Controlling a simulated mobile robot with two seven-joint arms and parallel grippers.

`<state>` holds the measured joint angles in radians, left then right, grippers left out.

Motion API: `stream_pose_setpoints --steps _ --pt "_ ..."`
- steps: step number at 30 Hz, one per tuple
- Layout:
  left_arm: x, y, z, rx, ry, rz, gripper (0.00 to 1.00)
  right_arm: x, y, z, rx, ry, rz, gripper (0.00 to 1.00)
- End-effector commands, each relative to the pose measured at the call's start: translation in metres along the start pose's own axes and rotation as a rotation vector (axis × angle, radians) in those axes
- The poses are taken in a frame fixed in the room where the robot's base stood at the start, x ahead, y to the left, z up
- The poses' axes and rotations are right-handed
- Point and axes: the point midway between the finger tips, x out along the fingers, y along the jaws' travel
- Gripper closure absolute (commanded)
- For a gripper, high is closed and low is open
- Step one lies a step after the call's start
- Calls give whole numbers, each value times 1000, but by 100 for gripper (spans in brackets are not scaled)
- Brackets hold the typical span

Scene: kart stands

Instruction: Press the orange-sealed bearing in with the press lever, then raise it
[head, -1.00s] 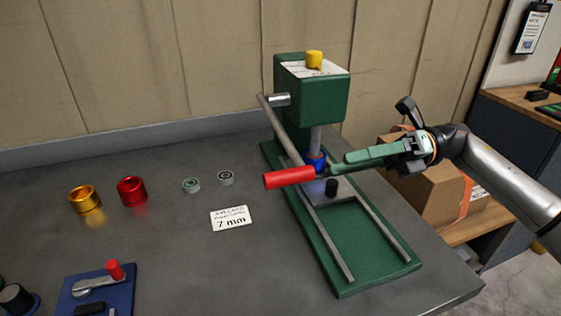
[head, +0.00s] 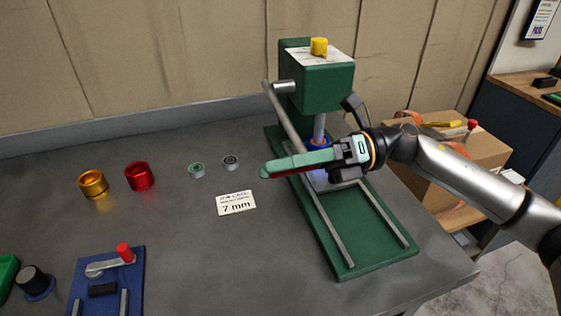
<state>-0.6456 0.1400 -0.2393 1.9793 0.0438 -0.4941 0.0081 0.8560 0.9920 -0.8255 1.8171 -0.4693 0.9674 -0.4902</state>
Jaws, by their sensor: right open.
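The green press (head: 322,85) stands on the grey bench with its lever (head: 283,112) angled down toward me. The lever's red handle (head: 285,174) shows only as a strip under my right gripper (head: 268,171). That gripper is open, its green fingers lying along the handle from the right; I cannot tell whether they touch it. The press ram (head: 319,126) reaches down to a blue part (head: 318,143) on the press bed. The orange-sealed bearing cannot be clearly made out there. My left gripper is out of view.
Gold (head: 93,184) and red (head: 139,176) rings, a green-sealed bearing (head: 196,170), a dark-sealed bearing (head: 231,162) and a "7 mm" card (head: 236,203) lie left of the press. A blue fixture (head: 106,282) is at front left. A cardboard box (head: 440,160) stands beyond the bench.

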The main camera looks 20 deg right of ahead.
Motion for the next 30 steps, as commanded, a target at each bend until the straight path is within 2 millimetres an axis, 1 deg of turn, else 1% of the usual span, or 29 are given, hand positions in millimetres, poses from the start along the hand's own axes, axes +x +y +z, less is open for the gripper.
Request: stream_pose_setpoints --steps 8,11,24,30 --pt "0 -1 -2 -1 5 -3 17 2 0 0 1 1 0 41" --pt "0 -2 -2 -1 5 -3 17 2 0 0 1 1 0 50" --pt "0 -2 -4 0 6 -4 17 2 0 0 1 1 0 99" --pt "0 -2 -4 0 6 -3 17 2 0 0 0 1 0 100"
